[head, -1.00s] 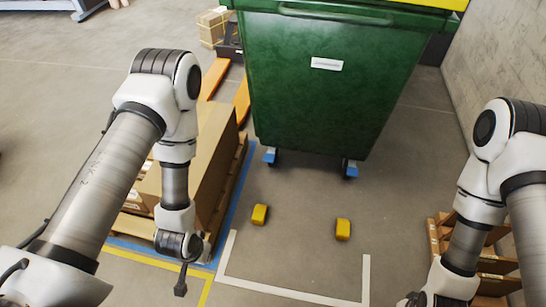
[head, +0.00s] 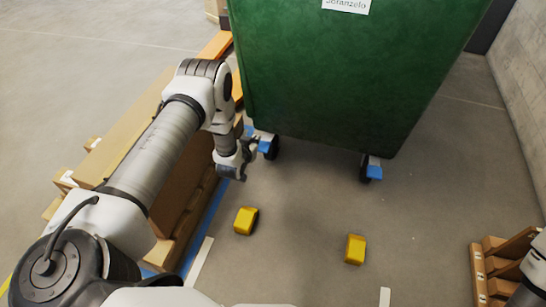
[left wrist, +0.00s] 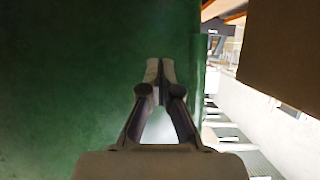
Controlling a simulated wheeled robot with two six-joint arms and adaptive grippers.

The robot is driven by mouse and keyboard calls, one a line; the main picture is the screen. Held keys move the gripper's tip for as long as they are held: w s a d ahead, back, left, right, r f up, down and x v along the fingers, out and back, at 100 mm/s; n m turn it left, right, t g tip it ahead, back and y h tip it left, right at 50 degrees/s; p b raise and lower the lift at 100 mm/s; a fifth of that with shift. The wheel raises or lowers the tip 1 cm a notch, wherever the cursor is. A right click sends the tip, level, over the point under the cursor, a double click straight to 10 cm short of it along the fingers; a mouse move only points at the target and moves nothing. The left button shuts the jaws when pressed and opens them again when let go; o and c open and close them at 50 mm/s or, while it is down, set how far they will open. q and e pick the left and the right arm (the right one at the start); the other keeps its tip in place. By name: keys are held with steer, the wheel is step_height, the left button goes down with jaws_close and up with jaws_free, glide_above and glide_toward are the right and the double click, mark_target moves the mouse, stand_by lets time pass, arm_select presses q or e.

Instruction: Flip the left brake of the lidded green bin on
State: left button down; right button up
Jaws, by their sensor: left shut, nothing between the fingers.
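The green bin (head: 340,75) stands upright at the top of the head view, its lid out of frame. Its left front caster has a blue brake pedal (head: 264,146); the right front caster has another blue pedal (head: 373,171). My left gripper (head: 242,176) is shut and empty, low beside the left caster, just left of and nearer than its pedal, apparently apart from it. In the left wrist view, my left gripper (left wrist: 160,72) shows closed fingers before the green bin wall (left wrist: 70,80); the pedal is not seen there. My right gripper is out of view.
Two yellow blocks (head: 245,220) and (head: 355,249) sit on the floor in front of the bin. A pallet with cardboard boxes (head: 180,165) stands close left, beneath my left arm. A wooden pallet (head: 490,272) is at lower right; a concrete wall (head: 525,120) rises at right.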

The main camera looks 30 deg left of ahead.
arm_select(q)
steer(key=f, duration=0.1)
steer(key=s+f, duration=0.1)
steer(key=shift+a+f+b, duration=0.25)
steer(key=shift+f+b, duration=0.05)
steer(key=shift+f, duration=0.05)
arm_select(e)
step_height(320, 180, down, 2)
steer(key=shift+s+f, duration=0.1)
arm_select(q)
steer(key=b, duration=0.6)
glide_above(261, 149)
steer(key=f, duration=0.3)
steer(key=w+f, duration=0.1)
steer(key=f, duration=0.1)
steer(key=shift+a, duration=0.2)
steer(key=f, duration=0.1)
steer(key=s+f+b, duration=0.1)
steer(key=shift+d+f, duration=0.1)
steer(key=shift+f, duration=0.55)
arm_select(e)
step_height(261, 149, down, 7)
arm_select(q)
steer(key=shift+s+f, duration=0.1)
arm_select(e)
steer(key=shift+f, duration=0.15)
